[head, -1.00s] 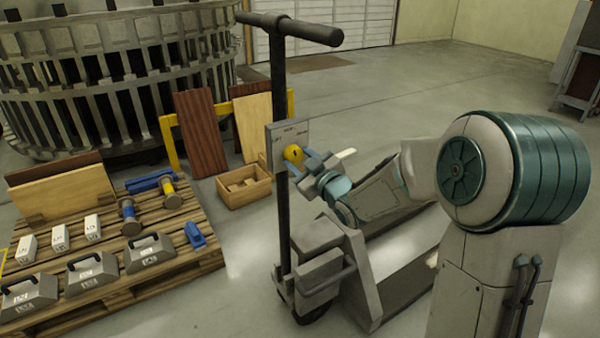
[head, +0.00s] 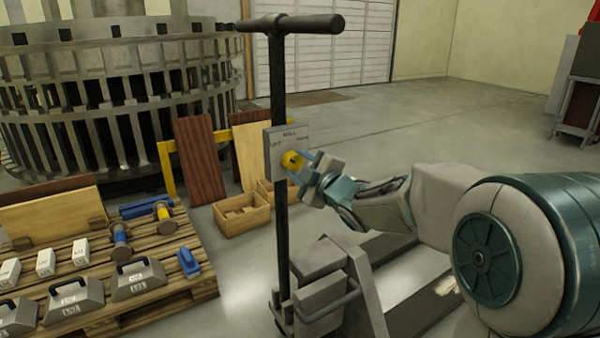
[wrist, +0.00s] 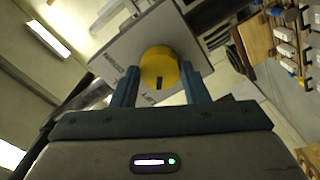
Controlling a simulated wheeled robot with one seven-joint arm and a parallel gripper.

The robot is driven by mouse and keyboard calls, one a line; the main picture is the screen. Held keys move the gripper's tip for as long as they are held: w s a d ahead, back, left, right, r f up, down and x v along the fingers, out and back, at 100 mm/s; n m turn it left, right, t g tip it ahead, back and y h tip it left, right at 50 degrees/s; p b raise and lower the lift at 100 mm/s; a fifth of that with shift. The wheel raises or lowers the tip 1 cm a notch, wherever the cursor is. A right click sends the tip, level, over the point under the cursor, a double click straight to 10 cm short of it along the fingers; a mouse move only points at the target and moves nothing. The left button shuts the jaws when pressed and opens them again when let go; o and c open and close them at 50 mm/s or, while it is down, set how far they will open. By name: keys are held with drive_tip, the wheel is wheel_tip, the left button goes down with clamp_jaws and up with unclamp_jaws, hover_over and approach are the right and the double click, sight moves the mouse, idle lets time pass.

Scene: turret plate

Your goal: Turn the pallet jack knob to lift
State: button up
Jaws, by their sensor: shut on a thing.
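The pallet jack (head: 281,85) stands upright in the middle of the head view, with a T-handle on top. A grey control plate (head: 273,151) with small lettering is fixed on its post. The yellow round knob (head: 291,160) sits on the plate and shows a dark mark. My gripper (head: 302,166) reaches it from the right and is shut on the knob. In the wrist view the knob (wrist: 160,68) lies between the two blue fingers (wrist: 160,88), its dark mark near its lower edge. The fingers hide part of the knob's sides.
A wooden pallet (head: 130,309) with weights, small blocks and blue and yellow parts lies at left. A wooden crate (head: 242,221) and leaning boards (head: 200,157) stand behind the jack. A large slatted metal ring structure (head: 100,80) fills the back left.

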idle(0.4)
drive_tip(key=o, duration=1)
drive_tip(key=shift+d, duration=0.1)
drive_tip(key=p+v, duration=0.3)
drive_tip(key=v, duration=1)
drive_tip(key=shift+s+d, duration=0.25)
drive_tip(key=shift+s, duration=0.1)
drive_tip(key=shift+r, duration=0.15)
